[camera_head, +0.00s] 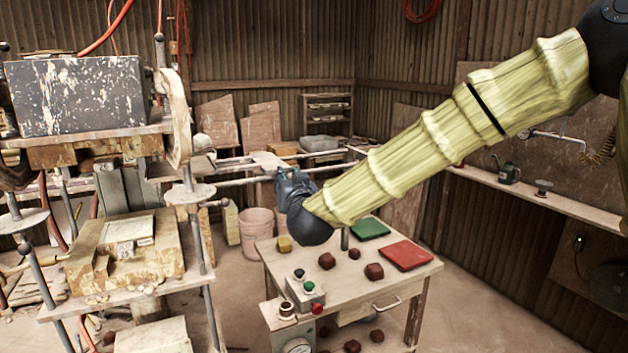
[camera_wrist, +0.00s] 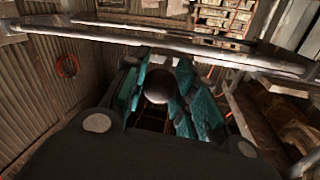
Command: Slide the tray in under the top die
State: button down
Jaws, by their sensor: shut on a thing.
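My gripper (camera_head: 286,178) is at the right end of the press's pale rails. In the wrist view, its teal fingers (camera_wrist: 157,92) are shut on a dark round knob (camera_wrist: 157,85). A pale flat piece between the rails, which looks like the tray (camera_head: 262,160), lies just left of my gripper. It is small and partly hidden here, and its link to the knob is not clear. The press (camera_head: 80,95) stands at the left with a paint-spattered grey block on top. A brown block under its plate looks like the top die (camera_head: 75,153). The tray is to the right of it.
A lower bed (camera_head: 125,245) with a pale slab sits below the top die. A small table (camera_head: 340,285) with a button box, brown lumps, and red and green plates stands below my arm. Pink buckets (camera_head: 257,228) stand behind. A metal bar (camera_wrist: 170,45) crosses the wrist view.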

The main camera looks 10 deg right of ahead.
jog(key=s+a, duration=0.2)
jog(key=a, duration=0.4)
jog(key=shift+s+f, duration=0.15)
jog(key=shift+a, duration=0.1)
jog(key=c, duration=1.1)
grip_release()
jog(key=s+d, duration=0.2)
jog(key=s, duration=1)
jog(key=shift+w, duration=0.1)
